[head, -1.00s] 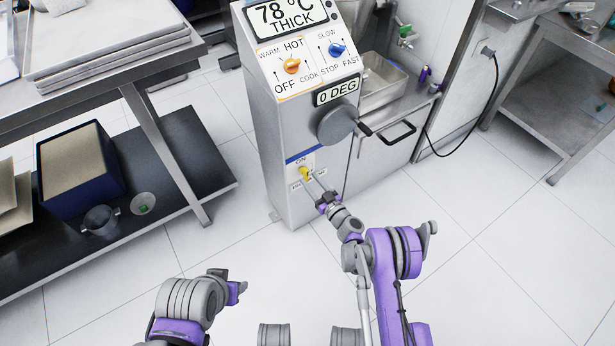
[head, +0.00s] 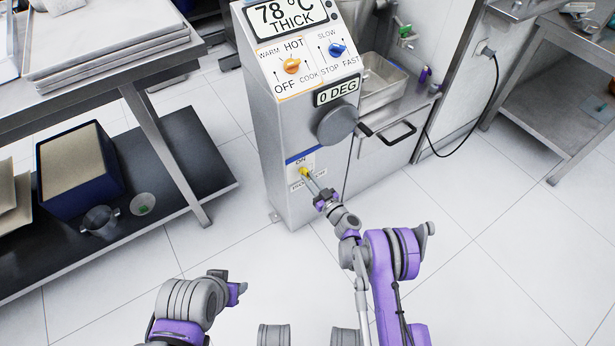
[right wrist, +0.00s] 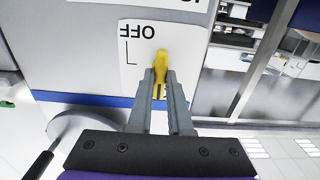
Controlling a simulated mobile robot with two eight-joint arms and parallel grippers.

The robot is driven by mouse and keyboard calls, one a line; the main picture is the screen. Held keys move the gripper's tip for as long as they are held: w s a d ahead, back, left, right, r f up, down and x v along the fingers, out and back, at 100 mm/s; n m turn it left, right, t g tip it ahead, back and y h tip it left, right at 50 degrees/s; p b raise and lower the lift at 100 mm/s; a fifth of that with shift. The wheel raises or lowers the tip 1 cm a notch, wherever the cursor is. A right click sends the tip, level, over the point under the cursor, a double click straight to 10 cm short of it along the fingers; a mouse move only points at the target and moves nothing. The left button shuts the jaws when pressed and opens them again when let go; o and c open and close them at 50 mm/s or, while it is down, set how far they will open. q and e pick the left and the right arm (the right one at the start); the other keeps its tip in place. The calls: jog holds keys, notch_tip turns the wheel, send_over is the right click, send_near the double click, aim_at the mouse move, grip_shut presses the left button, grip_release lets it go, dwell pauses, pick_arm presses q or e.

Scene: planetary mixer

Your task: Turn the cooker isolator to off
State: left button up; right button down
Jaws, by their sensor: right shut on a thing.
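The cooker isolator is a small yellow handle (head: 304,171) on a white plate low on the front of the grey mixer column. In the head view "ON" is printed above it, and the lower lettering is partly covered. My right gripper (head: 309,177) is shut on the handle. In the right wrist view the yellow handle (right wrist: 161,62) shows between the two grey fingertips (right wrist: 162,78), near upright in the picture, with an upside-down "OFF" beside it. My left gripper (head: 239,291) is at lower left, away from the mixer; its jaws do not show clearly.
Above the isolator are a round grey handwheel (head: 338,125), a "0 DEG" display and orange (head: 291,66) and blue (head: 336,49) knobs. A steel bench (head: 165,90) with a dark lower shelf stands left. The tiled floor in front is clear.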

jog(key=shift+f+m+b, duration=0.1)
jog(key=shift+m+b, duration=0.45)
jog(key=shift+m, duration=0.65)
jog(key=shift+m+b, duration=0.3)
jog(key=shift+m, duration=0.8)
jog(key=shift+m+b, duration=0.45)
jog(key=shift+m, duration=0.35)
jog(key=shift+m+b, duration=0.4)
jog(key=shift+m, duration=1.1)
